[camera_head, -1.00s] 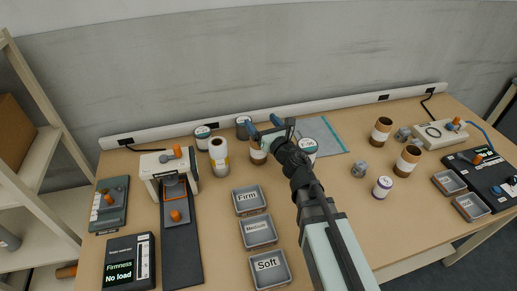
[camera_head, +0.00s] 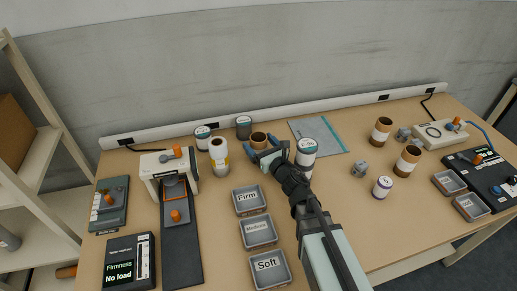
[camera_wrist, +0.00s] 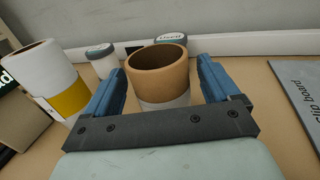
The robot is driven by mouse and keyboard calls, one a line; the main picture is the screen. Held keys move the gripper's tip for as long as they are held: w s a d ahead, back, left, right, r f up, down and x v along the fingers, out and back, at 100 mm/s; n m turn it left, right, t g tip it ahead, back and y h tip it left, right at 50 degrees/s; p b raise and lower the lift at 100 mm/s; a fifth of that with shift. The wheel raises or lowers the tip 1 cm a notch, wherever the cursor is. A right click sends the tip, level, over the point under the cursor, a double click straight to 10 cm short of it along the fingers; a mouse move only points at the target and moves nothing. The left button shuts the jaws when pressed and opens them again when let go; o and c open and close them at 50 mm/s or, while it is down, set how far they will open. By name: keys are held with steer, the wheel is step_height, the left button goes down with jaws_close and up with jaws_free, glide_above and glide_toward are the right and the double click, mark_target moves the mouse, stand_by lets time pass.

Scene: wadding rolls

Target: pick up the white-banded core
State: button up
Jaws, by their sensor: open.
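A brown cardboard core (camera_head: 259,139) stands upright at the back of the bench; its white band (camera_wrist: 165,102) shows low on its side in the wrist view. My gripper (camera_head: 266,155) is open, with one blue finger on each side of this core (camera_wrist: 158,70). I cannot tell whether the fingers touch it. The core's lower part is hidden behind the gripper. Two more brown cores with white bands, one farther back (camera_head: 381,130) and one nearer (camera_head: 407,160), stand on the right side of the bench.
A white roll with a yellow band (camera_head: 219,155) stands left of my gripper, and a white-labelled jar (camera_head: 306,150) close on its right. Lidded jars (camera_head: 203,138) stand behind. Trays marked Firm (camera_head: 249,200), Medium (camera_head: 259,231) and Soft (camera_head: 270,268) lie in front. A clip board (camera_head: 320,135) lies back right.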

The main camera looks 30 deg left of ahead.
mark_target(255, 140)
steer(key=shift+w+a+f, duration=0.3)
steer(key=shift+a, duration=0.2)
steer(key=shift+w+a+f, duration=0.3)
steer(key=shift+a, duration=0.2)
steer(key=shift+w+a, duration=0.15)
steer(key=shift+a, duration=0.2)
steer(key=c, duration=1.1)
steer(key=shift+o, duration=0.2)
steer(key=shift+r, duration=0.1)
